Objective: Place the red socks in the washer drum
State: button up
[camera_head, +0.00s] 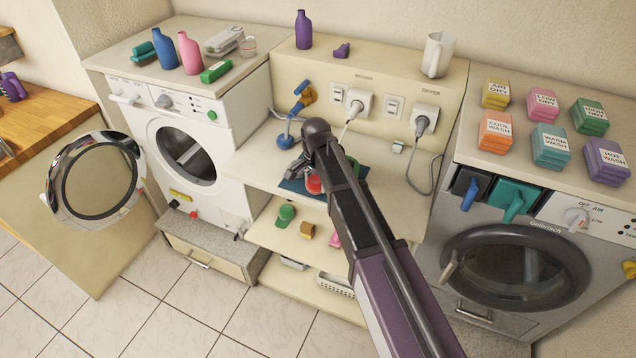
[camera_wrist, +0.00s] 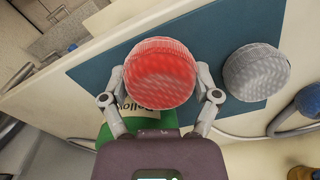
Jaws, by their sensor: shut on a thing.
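The red socks (camera_wrist: 160,72) are a rolled ball between the fingers of my gripper (camera_wrist: 160,88) in the wrist view. My gripper is shut on them, over a dark blue mat (camera_wrist: 95,65); I cannot tell whether they still touch it. In the head view the red socks (camera_head: 314,185) show beside my gripper (camera_head: 304,172), partly hidden by my arm. The white washer (camera_head: 222,120) stands at the left. Its round door (camera_head: 57,190) is swung open to the left, and the dark washer drum (camera_head: 183,158) is exposed.
A grey sock ball (camera_wrist: 256,72) lies on the mat, right of the red one. A green thing (camera_wrist: 165,120) with a label lies near my gripper. Below are shelves with a green cap (camera_head: 285,214). A grey machine (camera_head: 515,265) with a shut door stands right. Cords hang behind.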

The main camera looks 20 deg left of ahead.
jog(key=shift+w, duration=1)
jog(key=shift+s+f+b, duration=0.2)
jog(key=shift+f+b, duration=0.35)
jog(key=shift+f, duration=0.2)
jog(key=shift+f+b, duration=0.1)
jog(key=shift+b, duration=0.25)
jog(key=o, duration=1.1)
notch_tip(320, 180, up, 12)
jog(key=p, duration=1.2)
jog(key=shift+s, duration=0.1)
